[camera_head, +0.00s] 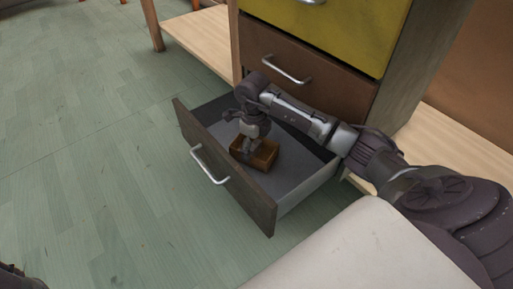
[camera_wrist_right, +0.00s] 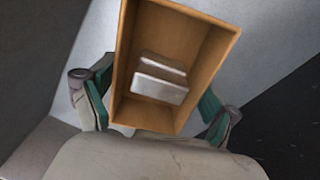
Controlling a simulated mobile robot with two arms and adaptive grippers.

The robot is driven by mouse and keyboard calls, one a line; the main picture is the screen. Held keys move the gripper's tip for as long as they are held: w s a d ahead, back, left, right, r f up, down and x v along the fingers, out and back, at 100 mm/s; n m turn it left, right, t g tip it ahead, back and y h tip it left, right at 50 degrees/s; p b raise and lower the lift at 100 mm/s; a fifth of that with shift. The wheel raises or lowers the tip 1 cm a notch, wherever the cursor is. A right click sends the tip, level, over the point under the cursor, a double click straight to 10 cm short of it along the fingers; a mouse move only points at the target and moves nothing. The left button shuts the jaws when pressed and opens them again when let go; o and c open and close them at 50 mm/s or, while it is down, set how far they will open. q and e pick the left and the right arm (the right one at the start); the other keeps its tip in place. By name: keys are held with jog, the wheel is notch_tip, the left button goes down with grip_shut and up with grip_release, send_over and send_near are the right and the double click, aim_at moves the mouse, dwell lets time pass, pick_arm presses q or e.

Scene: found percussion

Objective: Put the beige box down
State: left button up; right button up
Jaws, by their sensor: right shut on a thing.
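The beige box is an open, tan-brown wooden box (camera_head: 264,154) in the pulled-out drawer (camera_head: 229,179). In the right wrist view the box (camera_wrist_right: 190,26) is close up and open towards the camera, with a pale block (camera_wrist_right: 160,80) inside. My right gripper (camera_head: 244,148) reaches down into the drawer and is shut on the box. Its teal-padded fingers (camera_wrist_right: 156,108) are on opposite outer sides of the box. I cannot tell whether the box touches the drawer floor. My left gripper is not clearly in view.
The cabinet has a closed brown drawer (camera_head: 301,74) and a yellow front (camera_head: 335,25) above the open drawer. The open drawer's walls surround the box, with bare drawer floor (camera_head: 291,175) beside it. Green wooden floor (camera_head: 90,130) lies clear to the left. A pale surface (camera_head: 350,250) is in front.

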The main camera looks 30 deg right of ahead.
jog(key=shift+r, duration=0.15)
jog(key=o, duration=1)
jog(key=shift+f, duration=0.2)
jog(key=shift+c, duration=0.2)
jog(key=shift+a+r, duration=0.1)
